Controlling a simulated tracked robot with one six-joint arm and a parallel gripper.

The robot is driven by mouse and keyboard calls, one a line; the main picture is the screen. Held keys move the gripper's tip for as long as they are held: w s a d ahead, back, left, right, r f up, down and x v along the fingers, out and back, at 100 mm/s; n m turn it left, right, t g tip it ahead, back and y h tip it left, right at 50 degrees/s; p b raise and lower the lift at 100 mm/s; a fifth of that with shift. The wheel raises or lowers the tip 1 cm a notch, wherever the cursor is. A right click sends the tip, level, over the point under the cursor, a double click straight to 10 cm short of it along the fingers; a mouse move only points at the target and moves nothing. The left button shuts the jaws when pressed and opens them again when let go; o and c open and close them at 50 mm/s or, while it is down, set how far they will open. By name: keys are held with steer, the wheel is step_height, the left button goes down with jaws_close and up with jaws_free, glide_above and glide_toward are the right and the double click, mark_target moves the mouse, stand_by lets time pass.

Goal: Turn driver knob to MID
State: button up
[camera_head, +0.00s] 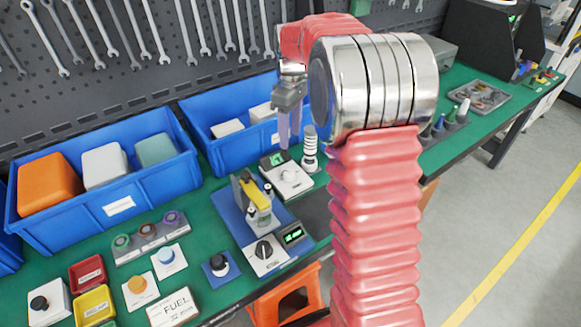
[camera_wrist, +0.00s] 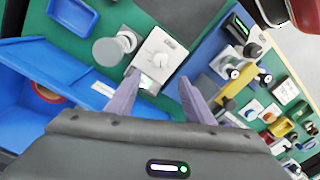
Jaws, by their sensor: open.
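A white box with a pale round knob (camera_head: 288,175) and a small green display stands on the green bench in the head view. In the wrist view the box's knob (camera_wrist: 160,60) lies beyond and between my fingertips. I cannot tell from any label which is the driver knob, nor read a MID mark. My gripper (camera_head: 289,138) is open and empty above the pale-knob box, pointing down; both fingers also show in the wrist view (camera_wrist: 157,82), apart from the knob.
A yellow-handled fixture (camera_head: 250,200) on a blue plate stands in front. Blue bins (camera_head: 160,195) stand left and behind. My red arm hides part of the bench. Wrenches hang on the wall behind.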

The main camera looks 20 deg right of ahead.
mark_target(289, 171)
steer(key=shift+f, duration=0.15)
steer(key=f, duration=1.3)
steer(key=shift+s+a+f, duration=0.2)
steer(key=shift+a+f, duration=0.05)
steer(key=shift+f, duration=0.05)
steer(key=shift+c, duration=0.2)
